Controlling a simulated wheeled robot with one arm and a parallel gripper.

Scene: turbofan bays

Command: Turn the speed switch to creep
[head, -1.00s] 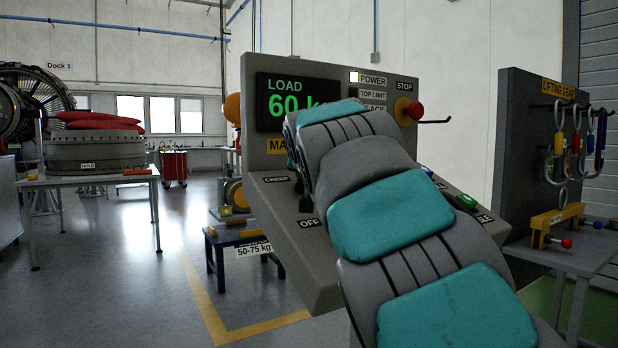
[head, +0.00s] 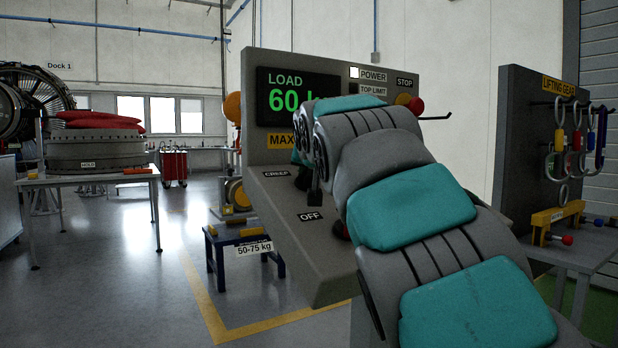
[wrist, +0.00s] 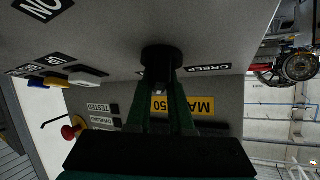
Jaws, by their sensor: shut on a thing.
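The speed switch, a round black knob (wrist: 161,57), is on the grey control panel (head: 335,275). In the wrist view my gripper (wrist: 161,90) reaches it, its two green fingers shut on the knob's grip. The "CREEP" label (wrist: 208,68) lies right of the knob in this upside-down view; in the head view the CREEP label (head: 277,174) is on the panel's left. The OFF label (head: 310,216) is below. My arm hides most of the knob in the head view. I cannot tell which mark the knob points at.
The upright display (head: 290,100) reads LOAD 60, partly hidden by my arm. A red STOP button (head: 416,106) is at its right. A lifting gear board (head: 530,140) stands to the right.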

